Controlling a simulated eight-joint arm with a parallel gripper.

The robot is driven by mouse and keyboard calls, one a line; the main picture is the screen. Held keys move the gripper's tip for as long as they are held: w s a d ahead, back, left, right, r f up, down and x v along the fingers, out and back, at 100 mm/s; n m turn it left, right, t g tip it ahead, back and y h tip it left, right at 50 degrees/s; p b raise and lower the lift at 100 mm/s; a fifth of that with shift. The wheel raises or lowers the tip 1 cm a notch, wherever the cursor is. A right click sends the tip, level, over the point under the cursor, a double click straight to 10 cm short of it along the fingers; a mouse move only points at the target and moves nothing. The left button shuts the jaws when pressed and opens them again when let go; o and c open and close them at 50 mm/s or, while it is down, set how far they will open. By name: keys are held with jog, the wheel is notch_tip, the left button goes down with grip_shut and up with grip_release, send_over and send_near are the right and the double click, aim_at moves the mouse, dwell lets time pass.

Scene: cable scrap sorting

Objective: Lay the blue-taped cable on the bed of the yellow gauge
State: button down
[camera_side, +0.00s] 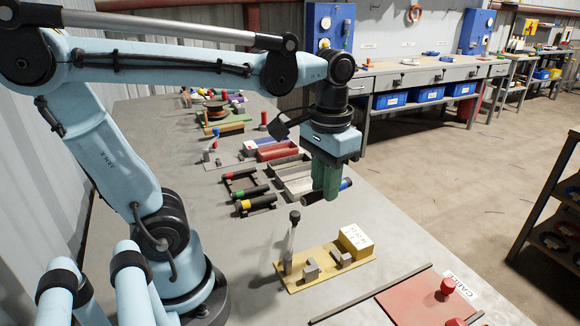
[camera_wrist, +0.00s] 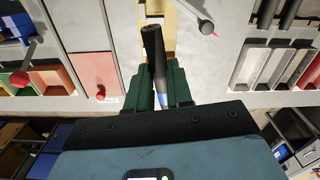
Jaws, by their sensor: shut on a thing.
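My gripper (camera_side: 325,190) has its green fingers pointing down and is shut on the black blue-taped cable (camera_side: 312,198). The cable lies crosswise in the fingers, with its blue tape (camera_side: 344,184) at the right end. In the wrist view the cable (camera_wrist: 153,50) sticks out past the fingers (camera_wrist: 161,88), and the blue tape is close to the palm. The yellow gauge (camera_side: 316,279) sits on the table, below and apart from the held cable. It has two grey blocks (camera_side: 311,268), an upright lever and a labelled yellow block. It shows partly in the wrist view (camera_wrist: 184,32).
A rack left of the gripper holds cables with red (camera_side: 240,176), green (camera_side: 250,192) and yellow (camera_side: 255,204) tape. Trays (camera_side: 293,180) stand behind the gripper. A red plate (camera_side: 420,295) with red knobs and a dark bar (camera_side: 370,294) lie at the front right.

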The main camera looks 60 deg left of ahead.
jog(key=shift+s+d+m, duration=0.2)
jog(key=shift+d+m, duration=0.25)
jog(key=shift+m, duration=0.35)
notch_tip(320, 180, down, 14)
jog(key=shift+f, duration=0.2)
jog(key=shift+f, duration=0.6)
dwell(0.7)
jog(key=c, duration=0.9)
grip_release()
jog(key=shift+c, duration=0.2)
notch_tip(320, 180, up, 7)
jog(key=shift+r, duration=0.1)
dwell(0.4)
